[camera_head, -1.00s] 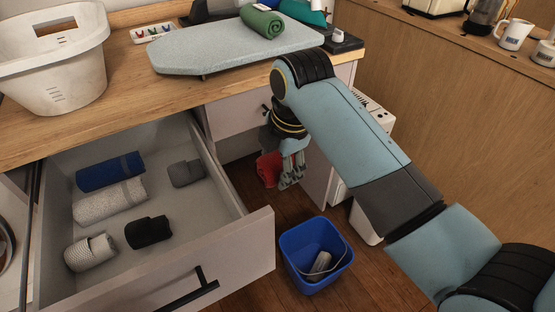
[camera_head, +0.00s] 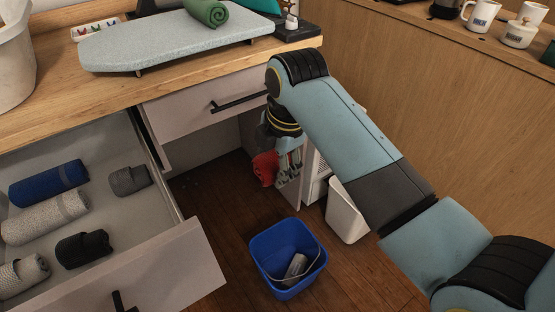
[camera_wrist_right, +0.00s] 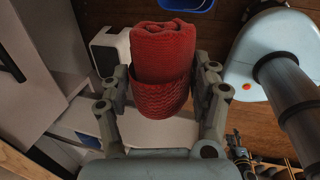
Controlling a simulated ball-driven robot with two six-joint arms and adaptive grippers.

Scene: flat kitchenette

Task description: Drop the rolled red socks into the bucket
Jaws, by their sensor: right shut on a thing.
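The rolled red socks (camera_head: 265,168) are held in my right gripper (camera_head: 288,172), above the floor and beyond the bucket in the head view. In the right wrist view the red socks (camera_wrist_right: 162,62) sit between both fingers of the right gripper (camera_wrist_right: 160,85), which is shut on them. The blue bucket (camera_head: 262,262) stands on the wooden floor below and nearer than the gripper, with a grey-white thing inside. Its blue rim (camera_wrist_right: 187,4) shows at the top edge of the wrist view. My left gripper is in neither view.
An open drawer (camera_head: 190,262) at left holds several rolled textiles, blue, white, grey and black. The worktop above carries an ironing board (camera_head: 165,40) with a green roll (camera_head: 206,11). A white bin (camera_head: 346,212) stands right of the bucket. Floor left of the bucket is clear.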

